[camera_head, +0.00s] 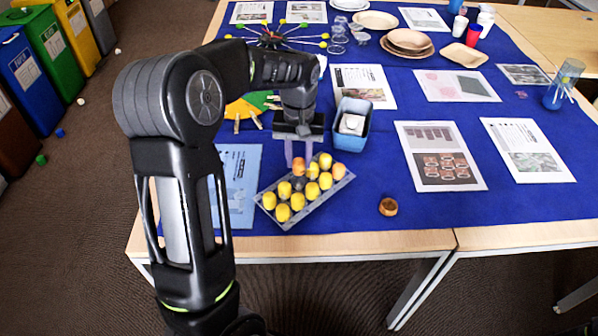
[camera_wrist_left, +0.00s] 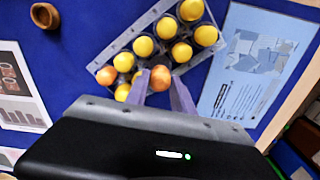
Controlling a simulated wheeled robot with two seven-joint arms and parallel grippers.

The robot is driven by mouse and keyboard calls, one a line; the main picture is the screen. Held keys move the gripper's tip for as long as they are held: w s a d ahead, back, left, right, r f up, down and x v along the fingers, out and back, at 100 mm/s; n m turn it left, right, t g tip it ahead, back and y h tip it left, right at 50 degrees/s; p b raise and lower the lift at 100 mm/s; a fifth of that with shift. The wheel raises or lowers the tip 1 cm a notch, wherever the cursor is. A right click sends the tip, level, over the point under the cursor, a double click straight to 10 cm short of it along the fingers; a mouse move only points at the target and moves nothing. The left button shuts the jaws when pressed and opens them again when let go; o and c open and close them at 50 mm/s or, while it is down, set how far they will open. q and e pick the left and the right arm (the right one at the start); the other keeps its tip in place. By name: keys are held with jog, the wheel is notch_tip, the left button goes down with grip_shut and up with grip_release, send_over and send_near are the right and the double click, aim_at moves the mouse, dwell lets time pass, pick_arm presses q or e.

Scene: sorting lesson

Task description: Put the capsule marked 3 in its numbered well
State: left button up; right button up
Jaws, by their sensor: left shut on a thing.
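My left gripper (camera_head: 298,160) points down at the back edge of the grey tray (camera_head: 338,190) and is shut on an orange capsule (camera_head: 299,170). In the left wrist view that capsule (camera_wrist_left: 160,77) sits between the two fingertips (camera_wrist_left: 159,84), at the tray's near edge. The tray (camera_wrist_left: 118,48) holds several yellow capsules (camera_head: 297,201) and at least one other orange capsule (camera_head: 339,170). A dark spot that looks like an empty well (camera_head: 298,183) shows just in front of the held capsule. I cannot read any numbers. My right gripper is out of view.
A blue bin (camera_head: 366,113) with a white thing in it stands right behind the tray. A small brown cup (camera_head: 388,207) stands to the right. A printed blue sheet (camera_head: 240,160) lies left. The blue cloth before the tray is mostly clear.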

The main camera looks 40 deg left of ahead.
aim_at(299, 172)
pick_arm(q)
jog(key=shift+f, duration=2.5)
jog(key=shift+f, duration=0.1)
jog(key=o, duration=0.4)
notch_tip(299, 172, up, 12)
jog(key=shift+r, duration=0.15)
